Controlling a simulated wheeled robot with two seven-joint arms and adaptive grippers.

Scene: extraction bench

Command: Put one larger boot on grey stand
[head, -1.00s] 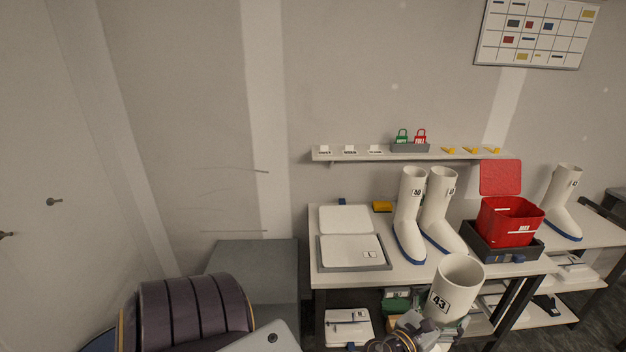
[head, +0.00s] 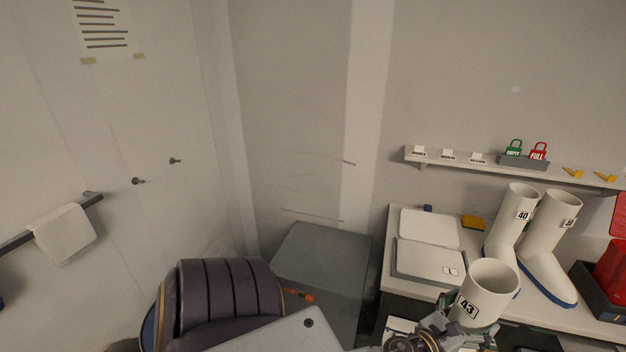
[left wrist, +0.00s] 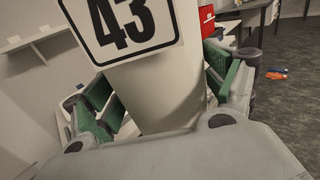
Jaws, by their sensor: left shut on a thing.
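A white boot marked 43 (head: 492,290) is in my left gripper (head: 445,335), held upright in front of the bench. In the left wrist view the boot's shaft (left wrist: 155,85) stands between the green finger pads of the left gripper (left wrist: 168,98), which is shut on it. The boot's foot is hidden. A grey box-shaped stand (head: 325,262) is by the wall left of the bench, and its top looks bare. Two white boots marked 40 (head: 515,215) and a number I cannot read well (head: 555,240) stand on the bench. My right gripper is not in view.
A shelf (head: 435,160) with padlocks hangs above. An orange object (head: 298,295) shows by the stand's front.

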